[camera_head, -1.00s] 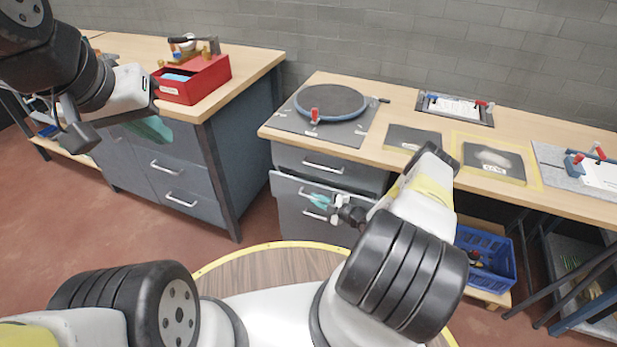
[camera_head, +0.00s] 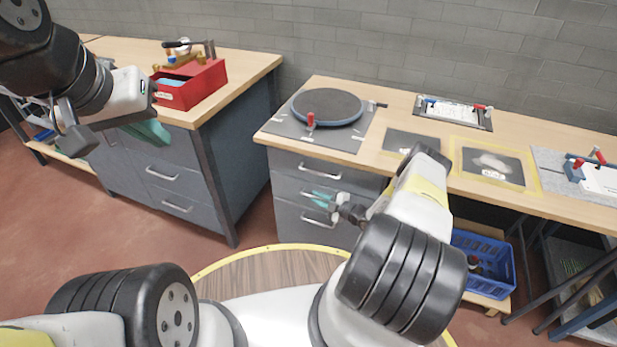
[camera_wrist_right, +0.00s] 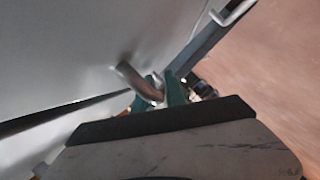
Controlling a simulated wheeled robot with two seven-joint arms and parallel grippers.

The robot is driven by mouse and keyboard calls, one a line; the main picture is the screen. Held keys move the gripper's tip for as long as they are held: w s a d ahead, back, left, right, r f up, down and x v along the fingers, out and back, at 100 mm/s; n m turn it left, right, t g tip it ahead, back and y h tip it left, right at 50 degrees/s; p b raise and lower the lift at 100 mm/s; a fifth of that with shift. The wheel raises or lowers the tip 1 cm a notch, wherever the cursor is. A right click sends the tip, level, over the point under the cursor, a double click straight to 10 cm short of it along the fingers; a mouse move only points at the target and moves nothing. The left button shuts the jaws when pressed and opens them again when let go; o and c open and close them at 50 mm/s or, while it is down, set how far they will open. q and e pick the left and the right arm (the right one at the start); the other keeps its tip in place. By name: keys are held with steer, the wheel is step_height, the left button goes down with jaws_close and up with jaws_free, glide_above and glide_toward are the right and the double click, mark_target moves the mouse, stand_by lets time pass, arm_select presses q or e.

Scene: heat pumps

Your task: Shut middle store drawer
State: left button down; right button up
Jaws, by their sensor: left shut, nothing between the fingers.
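The middle store drawer (camera_head: 286,188) is the grey front under the top drawer of the right-hand workbench. In the head view it looks about level with the fronts above and below. My right gripper (camera_head: 322,200) is at its handle, with teal fingertips against or around the bar. In the right wrist view the metal handle (camera_wrist_right: 138,80) meets the green fingers (camera_wrist_right: 165,92); whether they clamp it is unclear. My left gripper (camera_head: 150,132) is shut and empty, in the air in front of the left cabinet.
The top drawer (camera_head: 290,160) looks shut, and another drawer (camera_head: 290,222) sits below. A round dark turntable (camera_head: 328,106) is on the bench above. A blue crate (camera_head: 490,258) stands low at right. A red box (camera_head: 195,88) is on the left bench.

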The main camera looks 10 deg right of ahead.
steer(key=shift+v, duration=3.9)
